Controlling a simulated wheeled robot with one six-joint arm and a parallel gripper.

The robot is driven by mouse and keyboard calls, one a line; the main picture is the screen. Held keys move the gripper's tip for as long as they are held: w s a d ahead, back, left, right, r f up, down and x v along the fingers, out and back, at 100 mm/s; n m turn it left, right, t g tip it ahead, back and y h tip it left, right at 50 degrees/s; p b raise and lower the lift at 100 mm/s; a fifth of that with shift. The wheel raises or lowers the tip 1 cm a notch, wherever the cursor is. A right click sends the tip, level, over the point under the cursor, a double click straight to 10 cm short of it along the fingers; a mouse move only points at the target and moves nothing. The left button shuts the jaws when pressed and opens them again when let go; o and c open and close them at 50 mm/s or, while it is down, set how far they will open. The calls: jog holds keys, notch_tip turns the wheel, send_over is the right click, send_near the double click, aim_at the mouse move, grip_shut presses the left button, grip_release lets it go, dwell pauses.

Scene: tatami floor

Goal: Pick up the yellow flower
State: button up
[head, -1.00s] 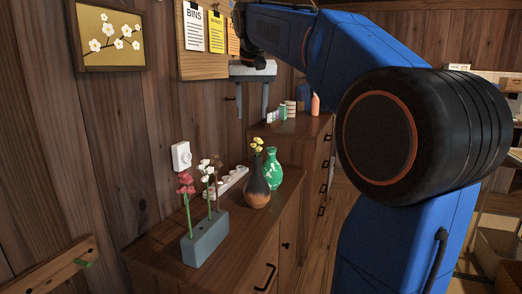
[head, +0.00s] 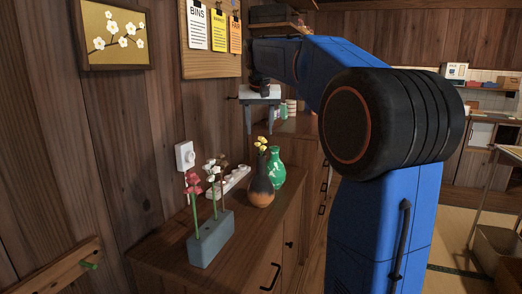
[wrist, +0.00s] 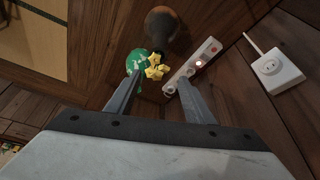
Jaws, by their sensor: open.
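The yellow flower (head: 262,143) stands upright in a dark brown and orange vase (head: 261,188) on the wooden cabinet. In the wrist view the yellow flower (wrist: 154,68) shows between and beyond my fingertips, with the vase (wrist: 163,25) behind it. My gripper (head: 262,130) is open and empty, pointing down above the cabinet, over the flower and apart from it. It also shows in the wrist view (wrist: 153,82), its two grey fingers spread.
A grey block (head: 211,240) with red, white and brown flowers stands in front. A white power strip (head: 236,178) lies near the wall below a white outlet (head: 184,155).

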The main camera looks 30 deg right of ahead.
aim_at(261, 136)
jog(key=shift+d+x, duration=0.15)
jog(key=shift+x, duration=1.5)
jog(key=shift+d+x, duration=0.2)
jog(key=shift+x, duration=1.4)
jog(key=shift+r, duration=0.1)
jog(key=c, duration=1)
